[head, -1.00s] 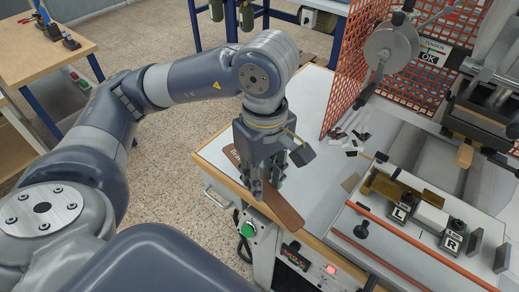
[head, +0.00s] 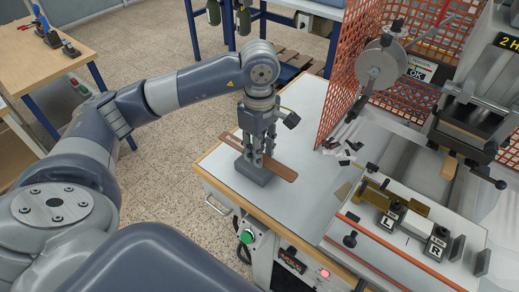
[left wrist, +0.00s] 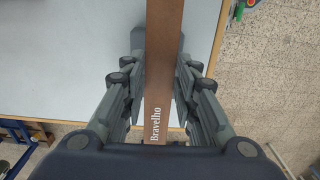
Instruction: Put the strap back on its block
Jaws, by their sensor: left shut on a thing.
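The strap (head: 284,170) is long, flat and brown. It runs diagonally over the near left part of the white worktop. My left gripper (head: 257,156) points down and is shut on it near its middle. In the left wrist view the strap (left wrist: 164,60) passes lengthwise between the fingers, with the lettering "Bravelho" at its near end. The grey block (head: 255,173) stands on the worktop right below the fingers. The strap crosses at the block's top; I cannot tell whether they touch. My right gripper is not in view.
The worktop (head: 305,110) is clear behind the gripper. An orange mesh guard (head: 345,70) stands to the right, with small scraps (head: 340,148) by its foot. The stamping press with its L and R fixture (head: 412,222) is at the right. A green button (head: 247,236) is on the front edge.

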